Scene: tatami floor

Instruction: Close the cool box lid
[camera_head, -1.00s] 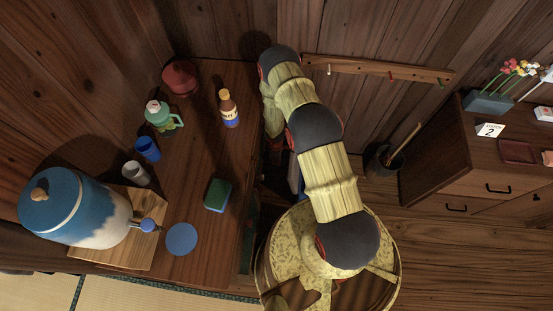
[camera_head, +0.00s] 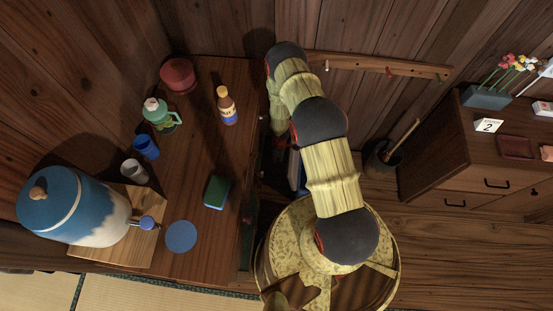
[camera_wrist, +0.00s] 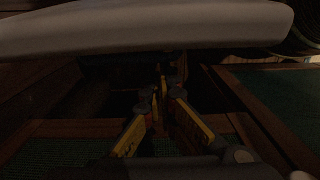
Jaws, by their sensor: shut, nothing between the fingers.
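My gripper (camera_wrist: 160,95) shows in the wrist view with its yellow-sided fingers shut and nothing between them. It points into a dark space between wooden frames. A pale, rounded slab (camera_wrist: 140,28) spans the top of the wrist view, close to the camera; I cannot tell for sure whether it is the cool box lid. In the head view a narrow blue and white piece (camera_head: 296,172) shows just left of my arm, low beside the counter; it may be part of the cool box. My arm hides the rest, and my gripper's fingers cannot be made out there.
The wooden counter (camera_head: 205,140) at left bears a blue and white dispenser (camera_head: 95,215), a teapot (camera_head: 160,117), cups, a bottle (camera_head: 228,108) and a green sponge (camera_head: 217,192). A hook rail (camera_head: 380,68) is on the wall. A bin (camera_head: 384,158) and drawer cabinet (camera_head: 460,165) stand right.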

